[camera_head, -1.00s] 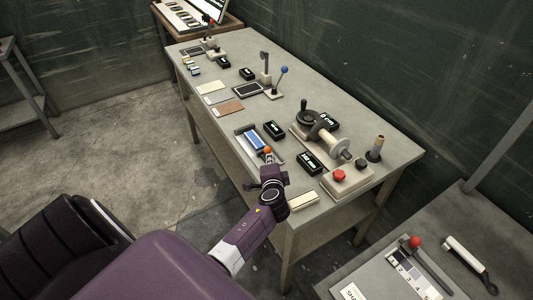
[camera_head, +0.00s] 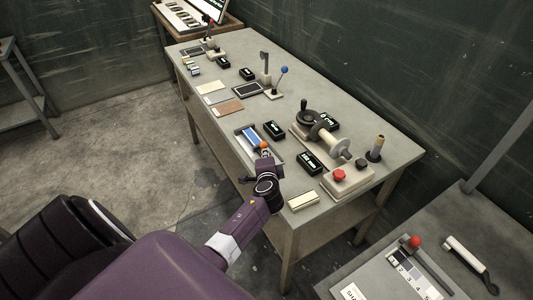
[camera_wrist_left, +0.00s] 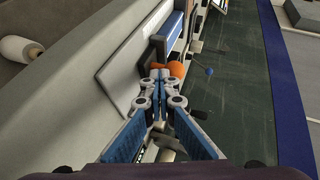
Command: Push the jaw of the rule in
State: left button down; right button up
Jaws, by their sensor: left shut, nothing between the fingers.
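The rule is a grey flat fixture (camera_head: 273,158) with a blue block (camera_head: 250,136) on it, near the table's front edge. An orange knob (camera_head: 263,145) sits at the near end of the blue part, apparently on the jaw. My left gripper (camera_head: 265,158) is at the near side of this knob and partly hides the fixture. In the left wrist view the fingers (camera_wrist_left: 160,76) are shut and empty, with their tips right beside the orange knob (camera_wrist_left: 177,69). The blue block (camera_wrist_left: 168,38) lies beyond it. Whether the tips touch the jaw is hard to tell. My right gripper is not in view.
Black displays (camera_head: 309,162) stand right of the rule. A crank device (camera_head: 318,130) and a red button box (camera_head: 345,180) stand further right. A cream block (camera_head: 303,201) lies near the table corner. Brown and grey plates (camera_head: 229,107) lie beyond the rule.

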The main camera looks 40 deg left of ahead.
pick_arm(q)
jog(key=shift+r, duration=0.1)
jog(key=shift+s+d, duration=0.25)
jog(key=shift+d, duration=0.35)
jog(key=shift+s+d, duration=0.25)
jog(key=shift+d, duration=0.35)
jog(key=shift+s+d, duration=0.25)
jog(key=shift+d, duration=0.35)
jog(key=shift+s, duration=0.1)
